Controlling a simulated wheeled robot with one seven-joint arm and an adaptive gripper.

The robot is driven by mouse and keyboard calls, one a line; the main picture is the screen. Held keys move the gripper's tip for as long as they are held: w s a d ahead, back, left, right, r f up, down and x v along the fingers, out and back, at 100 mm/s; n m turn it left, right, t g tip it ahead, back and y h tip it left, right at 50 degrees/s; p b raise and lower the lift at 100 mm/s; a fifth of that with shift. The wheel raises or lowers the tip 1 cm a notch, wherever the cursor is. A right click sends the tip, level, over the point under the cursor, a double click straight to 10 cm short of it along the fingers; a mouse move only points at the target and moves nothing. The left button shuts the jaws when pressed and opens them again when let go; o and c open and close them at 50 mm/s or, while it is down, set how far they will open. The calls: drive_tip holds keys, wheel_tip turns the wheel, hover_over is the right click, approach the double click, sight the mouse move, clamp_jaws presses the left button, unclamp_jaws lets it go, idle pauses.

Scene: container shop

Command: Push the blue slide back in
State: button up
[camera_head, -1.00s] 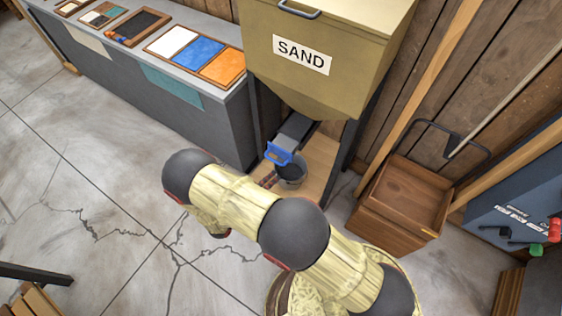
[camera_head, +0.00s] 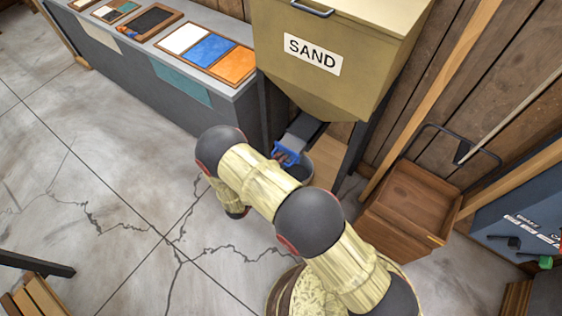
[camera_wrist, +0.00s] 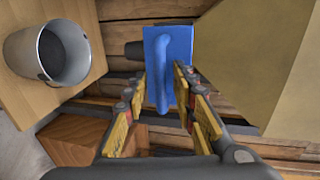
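The blue slide (camera_head: 291,149) sits at the outer end of the grey chute under the sand bin (camera_head: 385,45). In the wrist view the slide (camera_wrist: 181,45) is a blue plate with a raised, bar-like handle running down its middle. My gripper (camera_wrist: 160,80) is open, with one finger on each side of the handle. The left finger is apart from the handle. The right fingertip overlaps the plate's edge in the picture, and I cannot tell whether it touches. In the head view my arm hides most of the gripper.
A metal bucket (camera_wrist: 85,55) stands on a wooden board below the chute, beside my gripper. A wooden crate (camera_head: 408,200) stands right of the bin. A grey counter (camera_head: 170,85) with colour sample trays is at the left.

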drive_tip(key=shift+w+d, duration=0.1)
drive_tip(key=shift+w, duration=0.05)
drive_tip(key=shift+c, duration=0.8)
clamp_jaws()
